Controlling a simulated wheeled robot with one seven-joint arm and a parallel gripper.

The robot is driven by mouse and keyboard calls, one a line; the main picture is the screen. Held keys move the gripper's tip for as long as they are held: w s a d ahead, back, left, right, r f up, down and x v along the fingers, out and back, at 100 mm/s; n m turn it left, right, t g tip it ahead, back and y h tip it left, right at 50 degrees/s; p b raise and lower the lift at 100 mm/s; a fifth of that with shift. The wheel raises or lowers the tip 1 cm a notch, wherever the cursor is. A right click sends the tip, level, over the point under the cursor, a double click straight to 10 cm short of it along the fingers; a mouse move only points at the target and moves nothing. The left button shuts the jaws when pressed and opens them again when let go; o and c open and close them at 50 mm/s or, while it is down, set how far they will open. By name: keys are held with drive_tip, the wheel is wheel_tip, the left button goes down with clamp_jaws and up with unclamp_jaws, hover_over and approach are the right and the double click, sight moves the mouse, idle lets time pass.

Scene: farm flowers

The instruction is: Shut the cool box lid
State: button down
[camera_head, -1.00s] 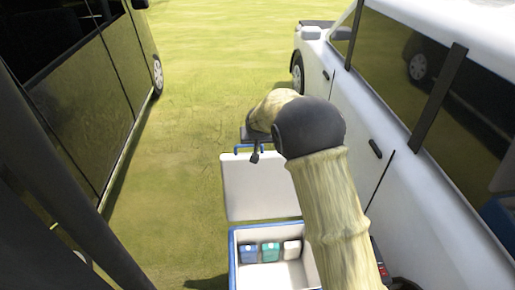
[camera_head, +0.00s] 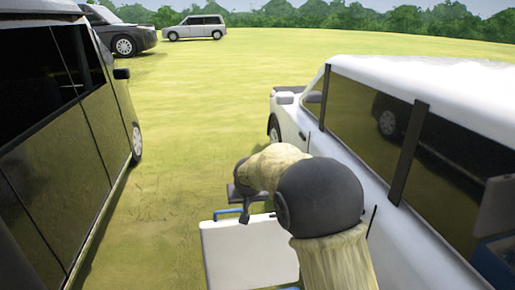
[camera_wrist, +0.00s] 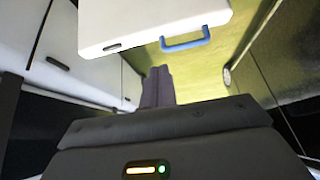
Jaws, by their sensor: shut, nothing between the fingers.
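The cool box lid (camera_head: 250,256) stands open at the bottom middle of the head view, its white inner face towards the camera. Its blue handle (camera_head: 228,213) is on the top edge. The lid also shows upside down at the top of the wrist view (camera_wrist: 145,20), with the handle (camera_wrist: 186,41) on its edge. My gripper (camera_head: 244,208) is just beyond the lid's top edge, partly hidden by my arm. In the wrist view its dark fingers (camera_wrist: 158,75) are together and empty, close to the handle. I cannot tell whether they touch the lid. The box body is almost wholly out of view.
A white vehicle (camera_head: 400,190) stands close on the right, and a dark van (camera_head: 60,150) on the left. A strip of grass (camera_head: 185,170) lies free between them. More vehicles (camera_head: 195,28) stand far off, before a line of trees.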

drive_tip(key=s+d+f+m+g, duration=0.1)
drive_tip(key=s+d+f, duration=0.1)
drive_tip(key=s+d, duration=1)
drive_tip(key=s+d+f+g, duration=0.1)
drive_tip(key=s+d, duration=0.4)
drive_tip(key=s, duration=0.3)
drive_tip(key=s+d+f+m+g+h, duration=0.1)
drive_tip(key=s+d+f, duration=0.1)
drive_tip(key=s+d, duration=0.4)
drive_tip(key=s, duration=0.2)
drive_tip(key=shift+s+d+f+m+g, duration=0.2)
drive_tip(key=shift+s+f+m+g, duration=0.1)
drive_tip(key=shift+s, duration=0.05)
